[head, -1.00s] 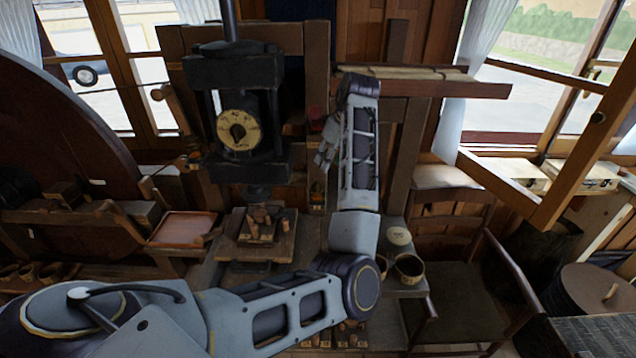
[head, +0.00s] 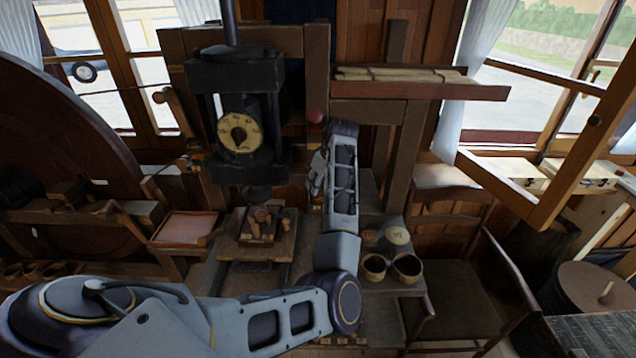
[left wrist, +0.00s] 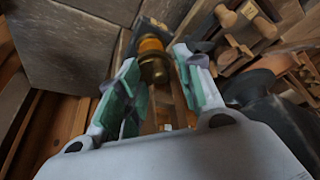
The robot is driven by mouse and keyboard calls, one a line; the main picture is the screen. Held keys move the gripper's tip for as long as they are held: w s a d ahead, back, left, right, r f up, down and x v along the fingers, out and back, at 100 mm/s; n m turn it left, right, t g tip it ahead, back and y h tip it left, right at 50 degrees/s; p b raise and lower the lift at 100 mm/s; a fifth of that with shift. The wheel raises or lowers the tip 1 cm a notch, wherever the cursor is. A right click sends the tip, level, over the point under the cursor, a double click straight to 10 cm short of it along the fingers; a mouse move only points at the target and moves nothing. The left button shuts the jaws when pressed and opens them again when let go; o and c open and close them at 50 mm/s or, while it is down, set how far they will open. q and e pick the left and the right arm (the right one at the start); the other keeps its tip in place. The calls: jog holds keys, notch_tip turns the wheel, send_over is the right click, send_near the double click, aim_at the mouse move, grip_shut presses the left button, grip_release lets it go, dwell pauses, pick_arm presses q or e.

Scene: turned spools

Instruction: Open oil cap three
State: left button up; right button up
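No number three can be read on any cap. In the left wrist view, a small turned piece with an amber band and a brass-coloured lower part (left wrist: 152,58) stands just beyond my left fingertips. I cannot tell whether it is an oil cap. My left gripper (left wrist: 160,82) is open, with one finger on each side of the line to that piece and nothing seen between the pads. My right gripper is out of view.
A dark press with a yellow dial (head: 240,132) stands left of the gripper. A wooden board with small pieces (head: 262,248) is below it. Two bowls (head: 374,268) (head: 407,269) and a pale round lid (head: 398,236) sit right of my arm. A shelf (head: 420,88) juts out above.

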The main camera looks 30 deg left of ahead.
pick_arm(q)
jog(key=shift+a+f, duration=0.1)
jog(key=shift+f, duration=0.1)
grip_shut()
jog(key=shift+w, duration=0.1)
dwell(0.5)
jog(key=shift+w+d+n+g, duration=0.25)
jog(key=shift+n+g, duration=0.1)
jog(key=shift+n, duration=0.55)
jog(key=shift+w+d+n+g, duration=0.2)
jog(key=shift+n+g, duration=0.2)
jog(key=shift+n, duration=0.5)
jog(key=shift+w+d+n+g, duration=0.25)
jog(key=shift+n+g, duration=0.1)
jog(key=shift+n, duration=0.55)
jog(key=shift+w+d+n+g+h, duration=0.15)
jog(key=shift+w+n+g, duration=0.25)
jog(key=shift+n, duration=0.7)
jog(key=shift+w+n+g+h, duration=0.3)
jog(key=shift+w+n, duration=0.1)
jog(key=shift+n, duration=0.7)
